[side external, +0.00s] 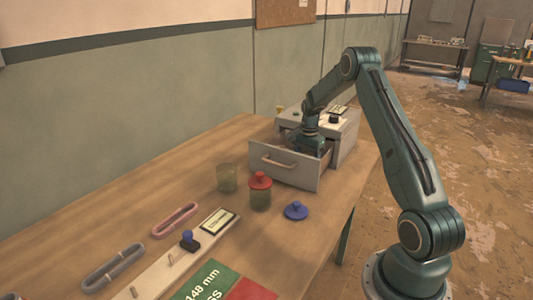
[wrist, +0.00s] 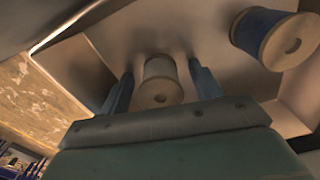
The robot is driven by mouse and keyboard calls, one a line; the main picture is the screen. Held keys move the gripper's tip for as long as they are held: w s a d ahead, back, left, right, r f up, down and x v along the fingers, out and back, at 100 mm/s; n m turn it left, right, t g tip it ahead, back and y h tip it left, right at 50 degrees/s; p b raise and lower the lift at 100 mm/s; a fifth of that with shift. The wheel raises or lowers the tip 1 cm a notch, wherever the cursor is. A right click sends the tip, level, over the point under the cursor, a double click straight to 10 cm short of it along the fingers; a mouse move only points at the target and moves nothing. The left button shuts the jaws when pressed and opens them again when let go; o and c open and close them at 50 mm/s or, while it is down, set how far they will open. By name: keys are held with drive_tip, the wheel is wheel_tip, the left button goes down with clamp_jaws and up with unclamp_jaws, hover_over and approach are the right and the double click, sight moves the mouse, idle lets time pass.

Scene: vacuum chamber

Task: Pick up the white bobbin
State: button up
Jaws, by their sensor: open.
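The white bobbin (wrist: 160,80) stands inside an open drawer, with a pale wooden end facing the camera in the wrist view. My gripper (wrist: 160,90) is open, with one blue finger on each side of the bobbin. I cannot tell whether either finger touches it. In the side view my gripper (side external: 308,143) reaches down into the pulled-out drawer (side external: 283,170), whose front hides the bobbin.
A blue bobbin (wrist: 275,38) lies to the right in the same drawer. The drawer walls are close around my gripper. On the table in front stand a greenish jar (side external: 227,178), a red-lidded jar (side external: 260,192) and a blue lid (side external: 295,211).

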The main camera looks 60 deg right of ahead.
drive_tip(key=c, duration=1)
drive_tip(key=shift+c, duration=0.2)
wheel_tip(320, 180, up, 20)
drive_tip(key=shift+w, duration=0.1)
idle(0.6)
